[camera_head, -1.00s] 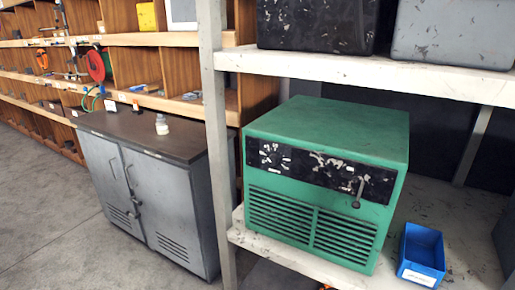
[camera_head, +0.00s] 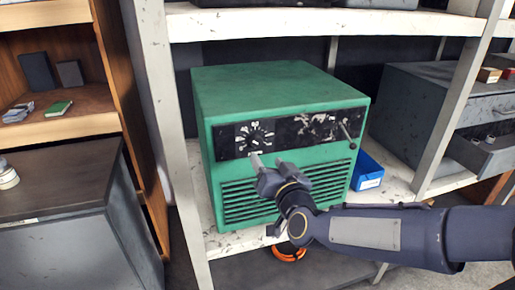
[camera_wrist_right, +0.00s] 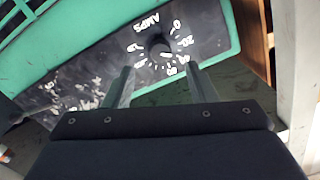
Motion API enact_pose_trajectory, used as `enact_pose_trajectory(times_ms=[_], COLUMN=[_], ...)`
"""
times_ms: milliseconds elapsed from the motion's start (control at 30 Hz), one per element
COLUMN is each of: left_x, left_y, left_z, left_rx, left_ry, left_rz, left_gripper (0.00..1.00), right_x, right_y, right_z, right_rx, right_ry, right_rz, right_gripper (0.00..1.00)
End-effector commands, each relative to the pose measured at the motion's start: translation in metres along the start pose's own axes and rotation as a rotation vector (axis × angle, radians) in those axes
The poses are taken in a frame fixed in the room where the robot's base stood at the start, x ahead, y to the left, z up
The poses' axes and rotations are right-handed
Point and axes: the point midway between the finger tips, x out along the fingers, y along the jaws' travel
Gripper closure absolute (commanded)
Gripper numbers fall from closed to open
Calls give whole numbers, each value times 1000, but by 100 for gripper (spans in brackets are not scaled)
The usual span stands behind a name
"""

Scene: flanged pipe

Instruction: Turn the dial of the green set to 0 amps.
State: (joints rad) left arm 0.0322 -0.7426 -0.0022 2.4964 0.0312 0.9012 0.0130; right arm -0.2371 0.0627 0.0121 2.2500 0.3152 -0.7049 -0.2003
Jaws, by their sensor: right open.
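The green set (camera_head: 280,85) stands on a white shelf, its black front panel facing me. The round dial (camera_head: 255,135) is at the left end of that panel, with white marks around it. In the right wrist view the dark knob (camera_wrist_right: 158,48) shows with the word AMPS and numbers around it; I cannot tell surely which number it points to. My right gripper (camera_head: 267,162) is open and empty just in front of and below the dial. In the wrist view its two fingers (camera_wrist_right: 160,75) are spread, one to each side below the knob, with no clear contact. My left gripper is out of view.
A small lever (camera_head: 346,131) sits at the panel's right end. A blue bin (camera_head: 367,172) is right of the set. Shelf posts (camera_head: 165,110) flank the space, and a shelf board (camera_head: 260,22) runs above. A grey cabinet (camera_head: 60,245) is at left.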

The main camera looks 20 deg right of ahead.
Motion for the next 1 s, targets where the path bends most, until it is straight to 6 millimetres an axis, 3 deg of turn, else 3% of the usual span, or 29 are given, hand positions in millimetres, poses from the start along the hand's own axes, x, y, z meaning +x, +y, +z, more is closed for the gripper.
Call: enact_pose_trajectory(times_ms=[600, 967, 1000], left_x=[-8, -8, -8], left_y=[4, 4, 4], left_z=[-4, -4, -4], left_rx=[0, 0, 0], left_ry=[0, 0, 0], left_rz=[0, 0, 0], left_gripper=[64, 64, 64], right_x=[77, 84, 84], right_y=[0, 0, 0], right_z=[-7, -7, -7], right_rx=[-4, -4, -4], right_ry=[49, 49, 49], right_rz=[13, 13, 13], right_gripper=[48, 48, 52])
